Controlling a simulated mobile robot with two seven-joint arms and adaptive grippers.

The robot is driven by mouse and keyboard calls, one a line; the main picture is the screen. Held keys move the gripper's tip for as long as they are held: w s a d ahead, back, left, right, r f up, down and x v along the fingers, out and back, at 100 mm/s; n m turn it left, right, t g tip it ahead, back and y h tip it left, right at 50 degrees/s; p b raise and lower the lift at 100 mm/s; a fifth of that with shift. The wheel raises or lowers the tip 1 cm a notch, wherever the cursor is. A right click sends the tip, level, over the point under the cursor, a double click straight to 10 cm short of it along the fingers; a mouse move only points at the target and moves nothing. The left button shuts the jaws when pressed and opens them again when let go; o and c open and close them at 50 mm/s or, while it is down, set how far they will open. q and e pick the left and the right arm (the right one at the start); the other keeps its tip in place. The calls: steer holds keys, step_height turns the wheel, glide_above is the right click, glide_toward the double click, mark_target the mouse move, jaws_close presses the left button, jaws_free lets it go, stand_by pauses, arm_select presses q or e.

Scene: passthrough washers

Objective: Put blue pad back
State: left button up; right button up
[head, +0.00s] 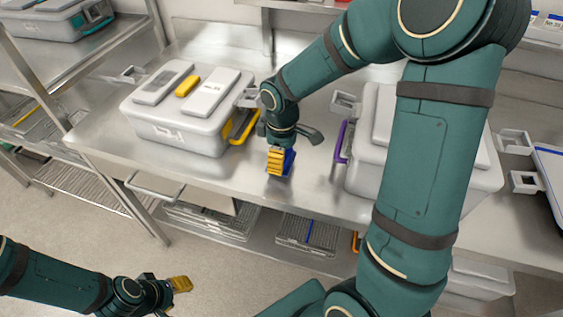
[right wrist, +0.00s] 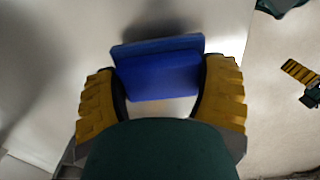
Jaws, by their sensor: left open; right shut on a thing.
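The blue pad (head: 289,160) is between the yellow fingers of my right gripper (head: 279,161), just above or on the steel table; I cannot tell whether it touches. In the right wrist view the pad (right wrist: 158,76) is a blue block seen between the two curved fingers, which are shut on it. My left gripper (head: 181,284) is low at the bottom left of the head view, over the floor and away from the table, open and empty.
A grey case (head: 180,135) with a yellow handle stands left of my right gripper. Another grey case (head: 370,175) with a purple handle stands to the right, partly behind my right arm. Bare steel tabletop (head: 312,165) lies between them. A lower shelf (head: 270,240) holds wire racks.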

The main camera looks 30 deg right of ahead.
steer(key=shift+f, duration=1.1)
steer(key=shift+f+b, duration=0.15)
steer(key=shift+b, duration=0.15)
steer(key=o, duration=1.1)
steer(key=shift+o, duration=0.2)
steer(key=shift+r, duration=0.25)
step_height(320, 180, up, 12)
steer(key=p, duration=0.3)
steer(key=shift+f, duration=0.1)
